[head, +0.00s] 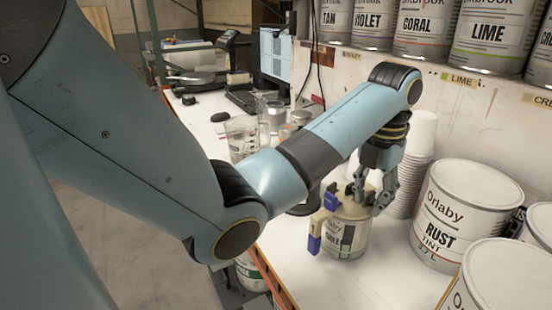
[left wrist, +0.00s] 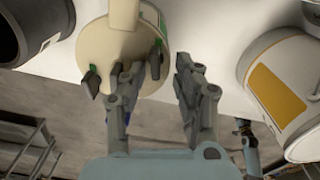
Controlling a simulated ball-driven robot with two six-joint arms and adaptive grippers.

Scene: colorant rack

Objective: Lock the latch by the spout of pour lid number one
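A cream pour lid (head: 346,206) sits on a small labelled can (head: 335,238) on the bench. A blue latch (head: 314,243) sticks out at the lid's left side, with another blue part (head: 331,201) on top. A green latch (head: 347,236) lies along the can's front. In the left wrist view the lid (left wrist: 100,48) shows a cream projection (left wrist: 123,14) and green parts at its rim. I cannot tell whether that projection is the spout. My left gripper (head: 374,193) is open, its fingers apart at the lid's right side. My right gripper is not recognisable.
A stack of white cups (head: 418,150) stands close behind the left gripper. A Rust tint can (head: 464,215) stands to the right, with another can in front of it. A glass beaker (head: 242,138) and metal containers stand to the left. Bare bench lies in front of the lidded can.

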